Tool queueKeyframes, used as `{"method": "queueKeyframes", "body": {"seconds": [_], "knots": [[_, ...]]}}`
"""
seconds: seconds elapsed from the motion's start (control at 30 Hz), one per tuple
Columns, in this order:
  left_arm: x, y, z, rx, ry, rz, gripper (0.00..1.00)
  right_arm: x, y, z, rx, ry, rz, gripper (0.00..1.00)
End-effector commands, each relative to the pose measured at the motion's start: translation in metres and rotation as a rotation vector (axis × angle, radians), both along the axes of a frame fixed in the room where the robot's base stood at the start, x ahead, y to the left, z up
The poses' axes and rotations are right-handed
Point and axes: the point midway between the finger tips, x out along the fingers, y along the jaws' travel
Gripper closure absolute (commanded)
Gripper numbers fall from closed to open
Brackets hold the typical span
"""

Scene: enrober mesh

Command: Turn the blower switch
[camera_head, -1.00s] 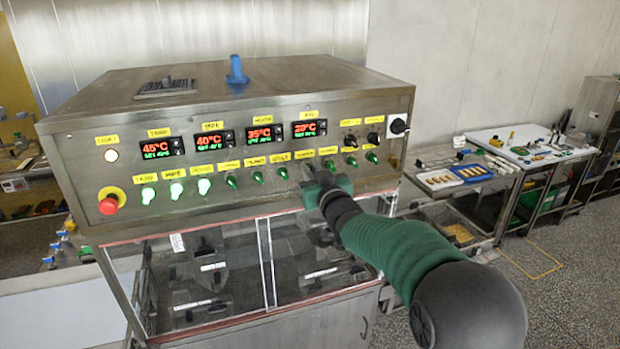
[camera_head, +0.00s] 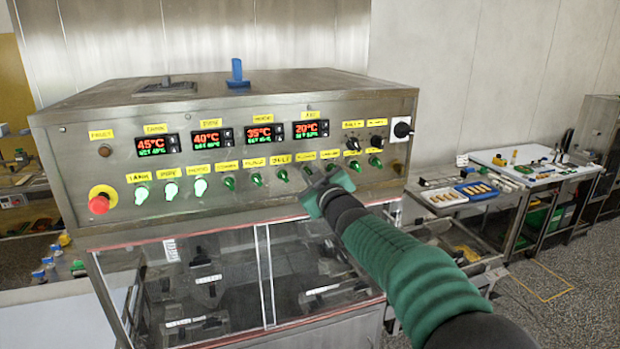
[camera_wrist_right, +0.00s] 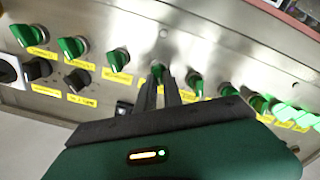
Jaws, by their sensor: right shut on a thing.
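The control panel (camera_head: 240,215) is a steel box front with a lower row of green rotary switches under yellow labels. My right gripper (camera_head: 311,180) is at this row, right of the middle. In the right wrist view my gripper (camera_wrist_right: 164,88) has its two dark fingers close together on a green switch knob (camera_wrist_right: 157,72), the fourth from the left there. The yellow label (camera_head: 305,156) above this spot appears to read blower, but it is too small to be sure. The gripper hides most of the knob in the head view. My left gripper is out of view.
Other green knobs sit close on both sides, such as one (camera_wrist_right: 118,60) and another (camera_wrist_right: 193,82). A red emergency button (camera_head: 99,202) is at the panel's left. Black knobs (camera_head: 377,141) are at upper right. A table with trays (camera_head: 446,196) stands to the right.

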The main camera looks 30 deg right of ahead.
Motion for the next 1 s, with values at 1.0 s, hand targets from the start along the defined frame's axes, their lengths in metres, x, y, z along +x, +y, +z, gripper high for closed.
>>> {"method": "queueKeyframes", "body": {"seconds": [1.0], "knots": [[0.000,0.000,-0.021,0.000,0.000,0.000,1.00,-0.045,0.011,-0.004,-0.002,-0.001,0.000,0.67]]}}
